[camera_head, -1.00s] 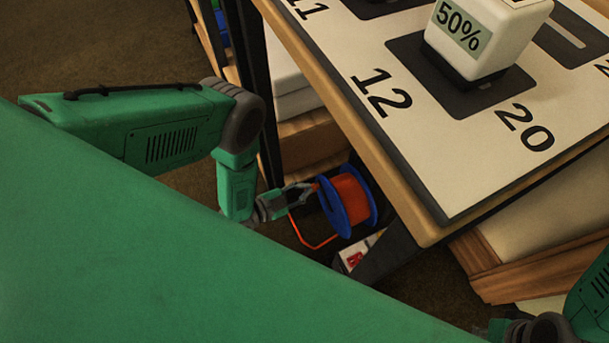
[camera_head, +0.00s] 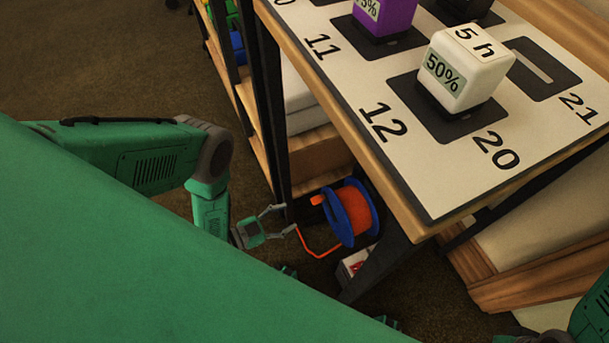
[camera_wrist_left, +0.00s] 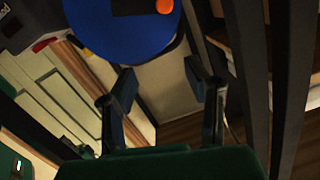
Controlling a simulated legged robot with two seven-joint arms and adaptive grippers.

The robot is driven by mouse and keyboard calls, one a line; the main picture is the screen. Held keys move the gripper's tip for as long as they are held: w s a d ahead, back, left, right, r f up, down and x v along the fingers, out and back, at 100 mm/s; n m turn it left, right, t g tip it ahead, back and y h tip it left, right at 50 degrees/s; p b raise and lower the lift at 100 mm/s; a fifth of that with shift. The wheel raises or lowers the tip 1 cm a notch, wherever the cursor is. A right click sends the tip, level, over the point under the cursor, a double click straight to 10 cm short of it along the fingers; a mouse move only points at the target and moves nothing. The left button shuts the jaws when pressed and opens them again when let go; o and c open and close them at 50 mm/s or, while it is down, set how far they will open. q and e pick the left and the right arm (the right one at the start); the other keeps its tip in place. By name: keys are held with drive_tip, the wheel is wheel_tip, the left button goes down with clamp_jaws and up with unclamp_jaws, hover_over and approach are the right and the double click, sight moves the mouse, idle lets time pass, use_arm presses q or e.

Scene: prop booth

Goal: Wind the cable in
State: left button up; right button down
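The cable reel has blue flanges and an orange-red cable wound on its drum (camera_head: 356,211). It is mounted low beside the table leg, and an orange knob (camera_head: 318,200) sticks out from its left face. A loose length of orange cable (camera_head: 318,253) hangs below it. My left gripper (camera_head: 288,220) is open and empty, just left of the reel and apart from the knob. In the left wrist view the blue flange (camera_wrist_left: 125,35) and the orange knob (camera_wrist_left: 165,6) lie beyond the spread fingers (camera_wrist_left: 165,90). My right gripper is not visible; only part of that arm shows at the lower right.
A table with numbered slots (camera_head: 385,150) overhangs the reel. It bears a white "50%" block (camera_head: 465,70) and a purple block (camera_head: 383,18). A dark table leg (camera_head: 375,270) and a shelf post (camera_head: 268,110) stand close to the gripper. Open floor (camera_head: 90,60) lies to the left.

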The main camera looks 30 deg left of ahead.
sight(315, 200)
use_arm(q)
drive_tip(key=a+f+n+h+b, duration=0.2)
drive_tip(key=a+f+n+b, duration=0.15)
drive_tip(key=f, duration=0.25)
drive_tip(key=shift+m, duration=0.35)
drive_tip(key=x, duration=0.4)
drive_tip(key=b+x, duration=0.1)
drive_tip(key=x, duration=0.8)
drive_tip(key=shift+w+a+r+b, duration=0.2)
drive_tip(key=shift+w+r+b, duration=0.1)
drive_tip(key=shift+w+b, duration=0.15)
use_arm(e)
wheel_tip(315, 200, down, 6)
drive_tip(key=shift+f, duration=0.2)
use_arm(q)
clamp_jaws()
